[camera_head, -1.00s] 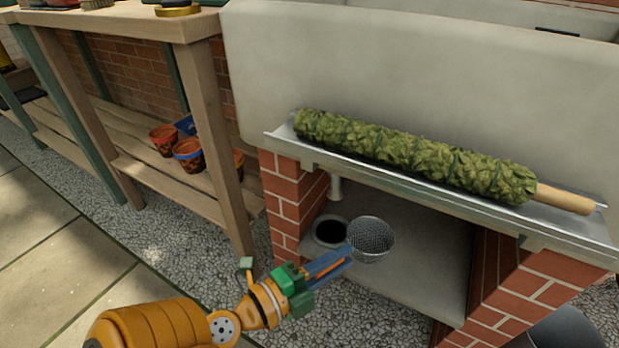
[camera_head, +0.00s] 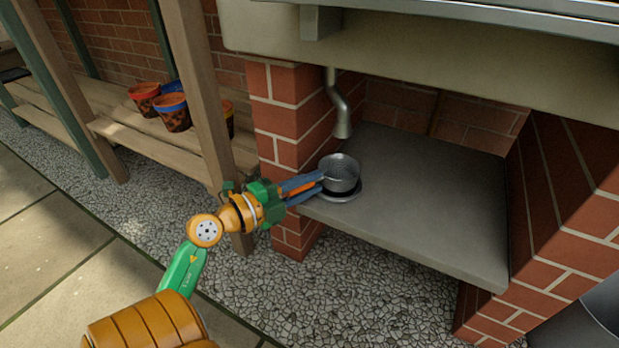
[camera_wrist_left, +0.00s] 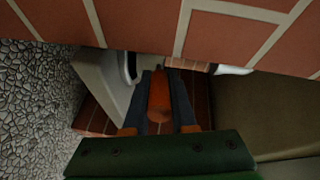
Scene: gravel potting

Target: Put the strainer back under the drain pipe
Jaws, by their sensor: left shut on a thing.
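The strainer (camera_head: 341,170), a grey mesh bowl, appears upright below the open end of the drain pipe (camera_head: 338,105), over a dark round ring (camera_head: 338,196) at the shelf's left front. Whether it touches the ring, I cannot tell. In the left wrist view, the orange piece (camera_wrist_left: 160,95) lies between the fingers, and the bowl is mostly hidden behind bricks. My right gripper is out of view.
A brick pier (camera_head: 285,115) stands close behind my left gripper. The grey shelf (camera_head: 430,205) is bare to the right, up to another brick pier (camera_head: 575,190). The sink's underside (camera_head: 430,65) hangs above. Pots (camera_head: 174,112) stand on a wooden bench at left.

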